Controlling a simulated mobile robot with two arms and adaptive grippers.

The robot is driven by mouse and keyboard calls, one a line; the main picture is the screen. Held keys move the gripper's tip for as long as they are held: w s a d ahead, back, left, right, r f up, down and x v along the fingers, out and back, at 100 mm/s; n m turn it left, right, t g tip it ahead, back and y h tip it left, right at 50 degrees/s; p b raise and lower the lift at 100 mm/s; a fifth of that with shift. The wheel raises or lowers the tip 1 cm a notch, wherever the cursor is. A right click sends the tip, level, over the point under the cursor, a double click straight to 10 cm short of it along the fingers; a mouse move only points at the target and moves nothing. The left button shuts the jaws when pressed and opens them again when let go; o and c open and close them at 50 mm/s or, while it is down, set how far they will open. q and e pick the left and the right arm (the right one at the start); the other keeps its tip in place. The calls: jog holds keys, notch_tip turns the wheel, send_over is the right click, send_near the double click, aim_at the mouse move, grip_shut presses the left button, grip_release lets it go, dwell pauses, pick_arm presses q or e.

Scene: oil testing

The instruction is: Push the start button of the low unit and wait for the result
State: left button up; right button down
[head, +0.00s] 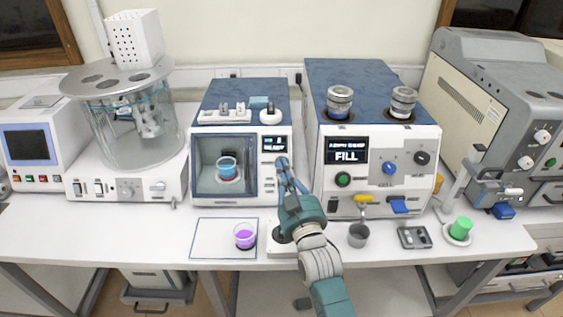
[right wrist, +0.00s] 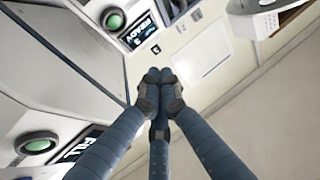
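The low unit (head: 214,97) stands left of centre, with a chamber on its left side. A blue cup (head: 227,166) sits inside the chamber. Its small lit display (head: 275,144) is on the right panel and reads READY in the right wrist view (right wrist: 146,38). A green start button (right wrist: 114,19) sits beside that display. My right gripper (head: 283,163) is in front of this panel, its fingertips together and nothing visible between them. In the right wrist view the fingertips (right wrist: 158,76) appear apart from the button. My left gripper is not in view.
The taller unit (head: 347,193) to the right shows FILL and has its own green button (head: 343,180). A purple-filled cup (head: 244,236) stands on a white mat (head: 208,244). A grey cup (head: 358,235) and a green cup (head: 461,228) stand farther right.

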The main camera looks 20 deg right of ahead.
jog(key=w+f+b, duration=0.1)
jog(key=w+b, duration=0.1)
jog(key=w+d+f+b, duration=0.1)
jog(key=w+f+b, duration=0.3)
jog(key=shift+d, duration=0.3)
jog(key=shift+w+d+f+b, duration=0.15)
jog(key=shift+w+f+b, duration=0.1)
jog(key=shift+w+b, duration=0.2)
jog(key=shift+w, duration=0.1)
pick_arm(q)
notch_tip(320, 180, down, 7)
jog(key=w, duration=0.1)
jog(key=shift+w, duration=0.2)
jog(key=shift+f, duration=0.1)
pick_arm(e)
jog(key=shift+f, duration=0.1)
pick_arm(q)
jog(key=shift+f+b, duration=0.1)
jog(key=shift+b, duration=0.2)
pick_arm(e)
jog(key=shift+w+d+f, duration=0.15)
jog(key=shift+w+f, duration=0.05)
jog(key=shift+w, duration=0.15)
